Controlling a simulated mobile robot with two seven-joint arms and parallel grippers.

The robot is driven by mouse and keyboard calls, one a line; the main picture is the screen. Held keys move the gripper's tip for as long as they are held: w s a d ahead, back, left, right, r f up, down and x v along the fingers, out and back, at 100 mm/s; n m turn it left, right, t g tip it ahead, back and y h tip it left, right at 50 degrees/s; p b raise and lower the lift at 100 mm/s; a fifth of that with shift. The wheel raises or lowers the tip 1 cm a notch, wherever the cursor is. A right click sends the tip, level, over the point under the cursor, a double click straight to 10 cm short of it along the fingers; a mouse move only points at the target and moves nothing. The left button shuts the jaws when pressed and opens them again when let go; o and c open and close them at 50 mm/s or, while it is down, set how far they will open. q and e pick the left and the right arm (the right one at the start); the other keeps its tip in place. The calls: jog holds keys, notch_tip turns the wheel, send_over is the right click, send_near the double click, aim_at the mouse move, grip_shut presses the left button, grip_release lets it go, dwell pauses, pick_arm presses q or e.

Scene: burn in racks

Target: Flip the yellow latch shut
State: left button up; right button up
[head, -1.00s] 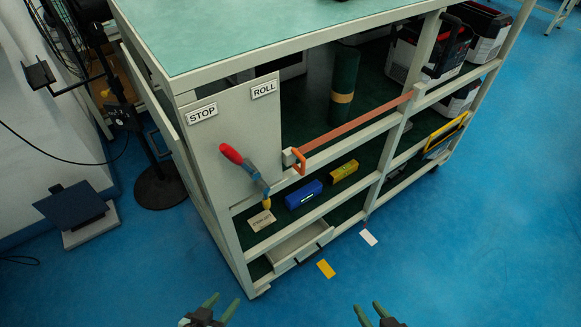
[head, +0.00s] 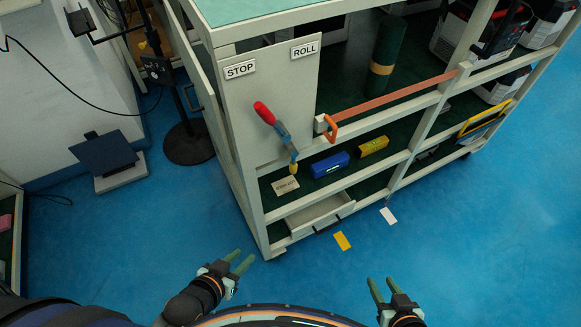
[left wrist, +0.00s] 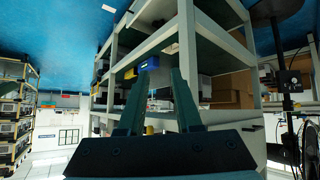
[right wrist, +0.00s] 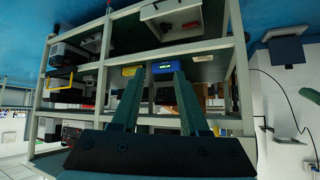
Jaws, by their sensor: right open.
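No latch that is plainly yellow all over can be made out. An orange hook (head: 331,128) sits at the near end of a red-brown strap (head: 400,97) across the shelf opening. My left gripper (head: 243,257) is open and empty, over the floor in front of the rack's left corner. My right gripper (head: 381,282) is open and empty, over the floor further right. Both are well away from the rack.
A blue box (head: 329,165) and a yellow block (head: 373,147) lie on the lower shelf beside a small card (head: 285,185). A drawer (head: 318,212) is partly open below. A yellow card (head: 342,241) and a white card (head: 388,216) lie on the clear blue floor.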

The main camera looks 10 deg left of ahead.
pick_arm(q)
jog(key=w+n+t+b, duration=0.1)
jog(key=w+a+r+n+h+b, duration=0.1)
jog(key=w, duration=0.1)
jog(key=w+n+t+h+b, duration=0.1)
jog(key=b, duration=0.1)
jog(key=shift+w+a+r+t, duration=0.3)
jog(key=shift+w+a, duration=0.05)
jog(key=shift+a, duration=0.05)
grip_shut()
jog(key=w+a+r+n+t+h+b, duration=0.1)
jog(key=w+r+n+h+b, duration=0.2)
jog(key=r+n+h+b, duration=0.4)
jog(key=shift+w+a+r+n+t, duration=0.2)
jog(key=shift+w+r+n+t, duration=0.15)
jog(key=shift+n, duration=0.45)
pick_arm(e)
jog(key=w+a+f+y, duration=0.1)
jog(key=w+a+f, duration=0.1)
jog(key=f, duration=0.6)
jog(key=shift+a+f+n, duration=0.25)
jog(key=shift+a+n, duration=0.15)
jog(key=shift+a, duration=0.35)
